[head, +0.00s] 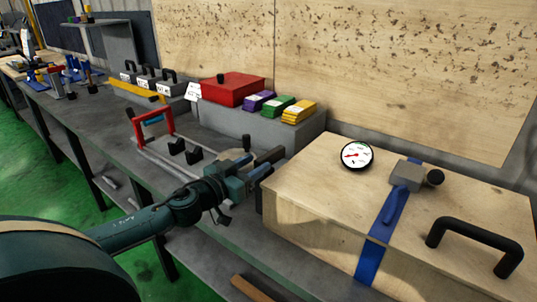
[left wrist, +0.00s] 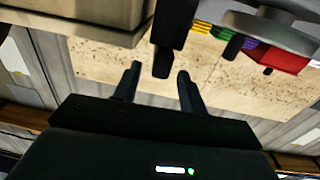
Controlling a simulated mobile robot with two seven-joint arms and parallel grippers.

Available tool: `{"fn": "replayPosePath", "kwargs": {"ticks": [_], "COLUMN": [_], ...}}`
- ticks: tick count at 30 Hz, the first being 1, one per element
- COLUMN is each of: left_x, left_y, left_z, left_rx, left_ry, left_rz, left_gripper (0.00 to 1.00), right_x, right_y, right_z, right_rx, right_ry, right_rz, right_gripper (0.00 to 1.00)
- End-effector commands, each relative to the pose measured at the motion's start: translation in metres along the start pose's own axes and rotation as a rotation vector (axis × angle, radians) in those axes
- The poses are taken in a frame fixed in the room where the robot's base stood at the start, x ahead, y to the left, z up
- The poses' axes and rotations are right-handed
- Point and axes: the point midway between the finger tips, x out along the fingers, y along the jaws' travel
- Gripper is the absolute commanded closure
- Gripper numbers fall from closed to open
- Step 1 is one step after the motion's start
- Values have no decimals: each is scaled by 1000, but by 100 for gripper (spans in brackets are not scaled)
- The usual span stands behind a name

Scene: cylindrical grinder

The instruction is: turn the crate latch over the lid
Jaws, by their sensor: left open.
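The wooden crate (head: 310,222) stands on the bench at the right, with its flat lid (head: 310,185) on. A blue strap (head: 372,255) crosses the lid and hangs down the front, and a grey block (head: 406,173) with a black knob sits on it. My left gripper (head: 268,172) is open beside the crate's left end. In the left wrist view its fingers (left wrist: 158,85) point at a dark upright bar (left wrist: 170,40) beside the crate's edge (left wrist: 100,22). The bar may be the latch; I cannot tell for sure. Contact is unclear. My right gripper is out of view.
A round dial gauge (head: 356,155) and a black handle (head: 475,245) are on the lid. Behind my gripper, a grey block (head: 225,117) bears a red box (head: 232,90) and coloured packs (head: 278,105). A red-handled frame (head: 152,125) lies left. A wooden panel (head: 400,70) closes the back.

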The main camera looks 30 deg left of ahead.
Motion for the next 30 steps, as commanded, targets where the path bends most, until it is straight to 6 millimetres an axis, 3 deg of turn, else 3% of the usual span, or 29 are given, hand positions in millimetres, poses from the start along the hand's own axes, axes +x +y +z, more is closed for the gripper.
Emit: {"fn": "replayPosePath", "kwargs": {"ticks": [9, 15, 27, 30], "left_x": [40, 56, 60, 60], "left_y": [-1, 0, 0, 0], "left_z": [-3, -1, 0, 0], "left_rx": [0, 0, 1, 1], "left_ry": [2, 0, -1, -1], "left_rz": [-2, -2, 0, 0], "left_gripper": [58, 58, 58, 66], "right_x": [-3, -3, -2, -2], "right_y": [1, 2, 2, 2], "right_z": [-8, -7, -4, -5], "right_rx": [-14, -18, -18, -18], "right_ry": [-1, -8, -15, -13], "right_rz": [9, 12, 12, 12], "right_gripper": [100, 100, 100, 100]}}
